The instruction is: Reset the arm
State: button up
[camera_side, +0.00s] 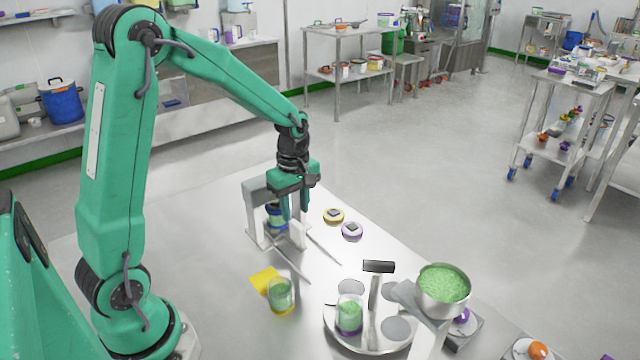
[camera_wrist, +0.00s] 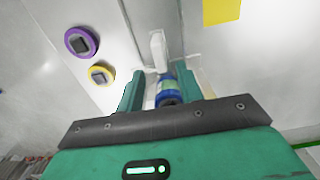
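My green arm reaches over the steel table, and my gripper (camera_side: 295,212) points down beside a grey stand (camera_side: 257,200). Its two fingers are apart and I see nothing clamped between them. In the wrist view my gripper (camera_wrist: 155,80) also shows spread fingers. A blue-banded container (camera_side: 275,212) stands within the grey stand, partly hidden by a finger. In the wrist view the container (camera_wrist: 168,92) appears between the fingers, nearer the right one, with a gap on the left.
A yellow-ringed lid (camera_side: 333,215) and a purple-ringed lid (camera_side: 352,231) lie right of my gripper. A yellow cloth (camera_side: 264,280) and a green-filled jar (camera_side: 281,295) are in front. A round carousel (camera_side: 370,342) and a raised bowl of green granules (camera_side: 444,285) stand at front right.

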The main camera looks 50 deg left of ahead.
jog(key=shift+r, duration=0.35)
jog(key=shift+s+d+r+m, duration=0.2)
jog(key=shift+r+m, duration=0.1)
jog(key=shift+r, duration=0.2)
jog(key=s+d+r+m+t, duration=0.2)
jog(key=s+d+r+m, duration=0.2)
jog(key=s+r+m, duration=0.2)
jog(key=s+d+r+m+t, duration=0.3)
jog(key=s+d+r+m, duration=0.1)
jog(key=s+r+m, duration=0.3)
jog(key=s+m, duration=0.2)
jog(key=m, duration=0.2)
jog(key=shift+s+d+r+t, duration=0.15)
jog(key=shift+s+t, duration=0.15)
jog(key=shift+s, duration=0.05)
